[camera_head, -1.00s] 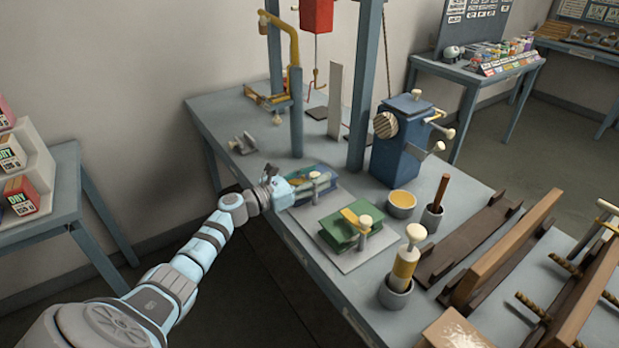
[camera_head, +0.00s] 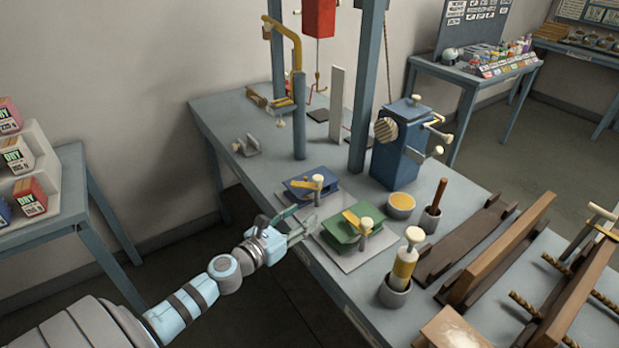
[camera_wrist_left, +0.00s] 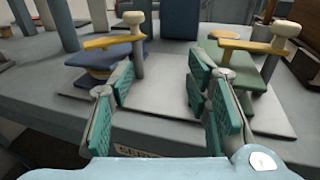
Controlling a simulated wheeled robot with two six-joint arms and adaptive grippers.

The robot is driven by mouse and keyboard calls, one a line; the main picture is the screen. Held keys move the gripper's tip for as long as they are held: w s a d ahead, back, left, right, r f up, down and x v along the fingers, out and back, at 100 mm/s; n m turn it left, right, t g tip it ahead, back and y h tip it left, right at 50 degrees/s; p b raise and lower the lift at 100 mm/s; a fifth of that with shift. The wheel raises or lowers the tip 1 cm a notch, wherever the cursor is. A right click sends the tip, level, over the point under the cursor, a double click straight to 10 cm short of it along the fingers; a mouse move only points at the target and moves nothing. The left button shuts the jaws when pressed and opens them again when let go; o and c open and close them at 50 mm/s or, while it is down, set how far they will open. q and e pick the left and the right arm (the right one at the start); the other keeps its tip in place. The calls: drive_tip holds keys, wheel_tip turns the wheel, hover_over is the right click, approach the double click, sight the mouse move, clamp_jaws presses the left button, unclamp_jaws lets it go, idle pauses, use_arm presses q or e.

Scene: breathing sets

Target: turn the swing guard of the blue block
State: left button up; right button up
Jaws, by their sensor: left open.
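The blue block (camera_head: 299,187) sits on a light plate (camera_head: 345,262) near the front edge of the table. Its yellow swing guard (camera_head: 303,184) lies across its top, beside a post with a pale knob (camera_head: 318,178). In the left wrist view the guard (camera_wrist_left: 112,41) reaches left from the post over the blue block (camera_wrist_left: 98,57). The green block (camera_head: 343,230) with its own yellow guard (camera_head: 352,219) stands to the right on the same plate. My left gripper (camera_head: 308,224) is open and empty in front of the blue block, apart from it. My right gripper is not in view.
A blue crank box (camera_head: 398,150), a yellow-filled bowl (camera_head: 401,203) and a pale-knobbed cylinder (camera_head: 402,265) stand to the right. A blue post (camera_head: 298,120) rises behind the blue block. Brown wooden troughs (camera_head: 465,240) lie farther right.

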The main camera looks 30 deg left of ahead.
use_arm(q)
drive_tip(key=s+r+n+y+p, duration=0.1)
drive_tip(key=s+r+n+y, duration=0.2)
drive_tip(key=s+y, duration=0.1)
approach(316, 182)
drive_tip(key=w, duration=0.3)
drive_tip(key=shift+t, duration=0.3)
drive_tip(key=w, duration=0.2)
drive_tip(key=w+a, duration=0.1)
drive_tip(key=w, duration=0.4)
drive_tip(key=shift+a+f, duration=0.3)
drive_tip(key=shift+f, duration=0.05)
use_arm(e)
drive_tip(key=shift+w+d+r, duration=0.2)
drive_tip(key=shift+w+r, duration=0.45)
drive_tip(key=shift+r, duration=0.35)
use_arm(q)
drive_tip(key=shift+s, duration=0.1)
clamp_jaws()
